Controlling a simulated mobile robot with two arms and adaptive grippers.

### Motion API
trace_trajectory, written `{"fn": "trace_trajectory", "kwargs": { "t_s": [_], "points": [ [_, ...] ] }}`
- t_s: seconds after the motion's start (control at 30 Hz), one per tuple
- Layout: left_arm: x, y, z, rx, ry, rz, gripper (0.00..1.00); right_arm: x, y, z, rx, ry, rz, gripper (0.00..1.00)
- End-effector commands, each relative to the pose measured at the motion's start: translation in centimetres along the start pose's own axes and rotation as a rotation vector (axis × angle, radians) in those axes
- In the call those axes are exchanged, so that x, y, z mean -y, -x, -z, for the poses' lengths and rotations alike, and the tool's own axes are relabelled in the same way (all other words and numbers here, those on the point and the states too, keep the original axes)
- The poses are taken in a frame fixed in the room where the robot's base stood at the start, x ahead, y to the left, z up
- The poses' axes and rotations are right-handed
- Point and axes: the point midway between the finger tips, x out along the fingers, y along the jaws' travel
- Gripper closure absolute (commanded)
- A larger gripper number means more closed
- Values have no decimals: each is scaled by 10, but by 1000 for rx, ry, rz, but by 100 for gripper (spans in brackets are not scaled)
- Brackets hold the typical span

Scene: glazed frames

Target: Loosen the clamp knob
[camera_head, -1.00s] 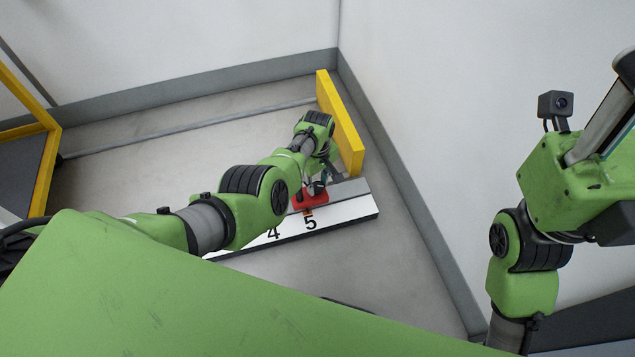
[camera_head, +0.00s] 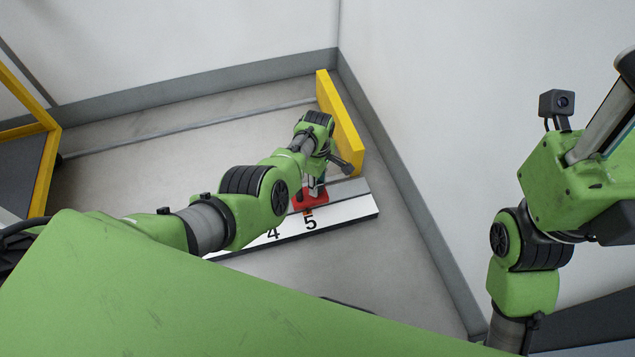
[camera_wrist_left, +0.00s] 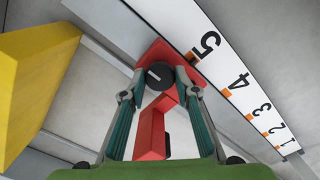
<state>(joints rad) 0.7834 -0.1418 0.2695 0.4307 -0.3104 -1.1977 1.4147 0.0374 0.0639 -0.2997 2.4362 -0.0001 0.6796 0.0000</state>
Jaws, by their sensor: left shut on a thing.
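A black round clamp knob (camera_wrist_left: 158,76) with a pale line across its face sits on the red clamp (camera_wrist_left: 152,135) in the left wrist view. My left gripper (camera_wrist_left: 160,80) has one finger on each side of the knob and is shut on it. In the head view the red clamp (camera_head: 312,201) shows under my left gripper (camera_head: 318,184), beside the mark 5; the knob is hidden there by my wrist.
A yellow fence board (camera_head: 340,125) stands upright close beyond my left wrist, and fills the left of the wrist view (camera_wrist_left: 35,80). White walls meet in the corner behind it. A yellow-framed panel (camera_head: 45,165) is at far left. The floor left of the rail is clear.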

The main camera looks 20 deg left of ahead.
Motion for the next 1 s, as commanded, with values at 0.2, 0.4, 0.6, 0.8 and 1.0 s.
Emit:
{"fn": "trace_trajectory", "kwargs": {
  "t_s": [0.2,0.4,0.6,0.8,1.0],
  "points": [
    [0,0,1,-2,2,-1,93,0,0,1,-2,0,0,55],
    [0,0,1,-1,1,-1,55,0,0,1,-2,0,0,55],
    [0,0,0,0,0,0,55,0,0,0,1,0,-3,55],
    [-1,5,0,-1,0,-2,55,0,0,0,2,0,-3,55],
    [-2,21,0,-1,0,-3,55,0,0,0,1,0,-2,55]
  ]
}}
